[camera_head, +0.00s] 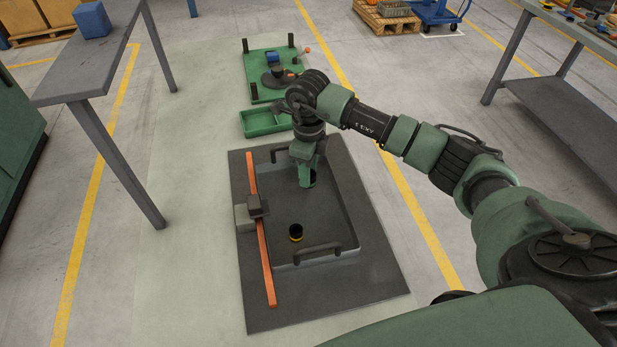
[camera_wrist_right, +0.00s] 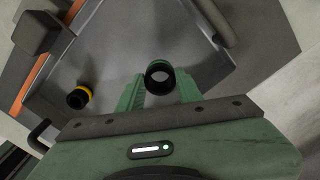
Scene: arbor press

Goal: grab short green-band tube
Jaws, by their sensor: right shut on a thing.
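The green-band tube (camera_wrist_right: 160,77) is a short dark ring with a green band, seen end-on between the fingers of my right gripper (camera_wrist_right: 160,92) in the wrist view. The right gripper (camera_head: 308,178) is shut on it and points down into the dark grey tray (camera_head: 335,222). In the head view the fingers mostly hide this tube. I cannot tell whether it touches the tray floor. A black tube with a yellow band (camera_head: 296,232) stands in the tray nearer to me; it also shows at the left of the wrist view (camera_wrist_right: 79,96). My left gripper is not in view.
An orange bar (camera_head: 262,235) with a grey block runs along the tray's left side. The tray has a dark handle (camera_head: 318,251) at its near end. Behind it are a green tray (camera_head: 262,122) and a green board (camera_head: 262,92) with a press-like fixture. A grey table stands left.

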